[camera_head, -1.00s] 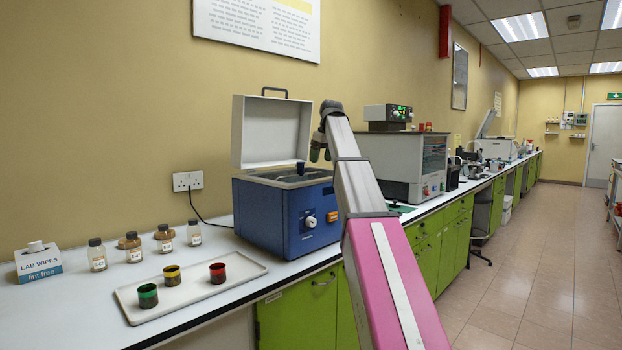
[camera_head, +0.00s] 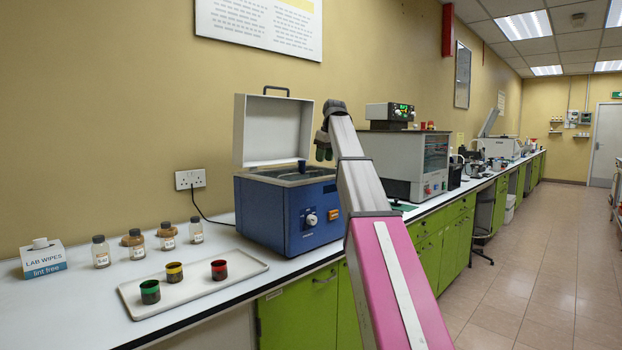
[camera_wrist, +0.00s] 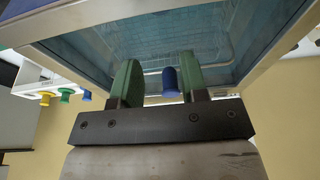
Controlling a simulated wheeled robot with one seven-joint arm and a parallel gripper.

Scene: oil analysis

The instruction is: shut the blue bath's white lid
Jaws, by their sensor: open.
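The blue bath (camera_head: 287,217) stands on the bench against the wall, with a knob and an orange switch on its front. Its white lid (camera_head: 272,131) stands upright at the back, open, with a dark handle (camera_head: 276,90) on its top edge. My gripper (camera_head: 323,154) is open above the bath's right side, to the right of the lid and apart from it. In the wrist view my gripper's green fingers (camera_wrist: 160,82) are spread over the open tank (camera_wrist: 225,35), with a small blue piece (camera_wrist: 170,82) showing between them. Whether they touch it I cannot tell.
A white tray (camera_head: 238,265) with three colour-banded cups lies left of the bath. Several small bottles (camera_head: 101,251) and a wipes box (camera_head: 42,258) stand behind it. A grey instrument (camera_head: 407,165) stands to the right, beyond my arm.

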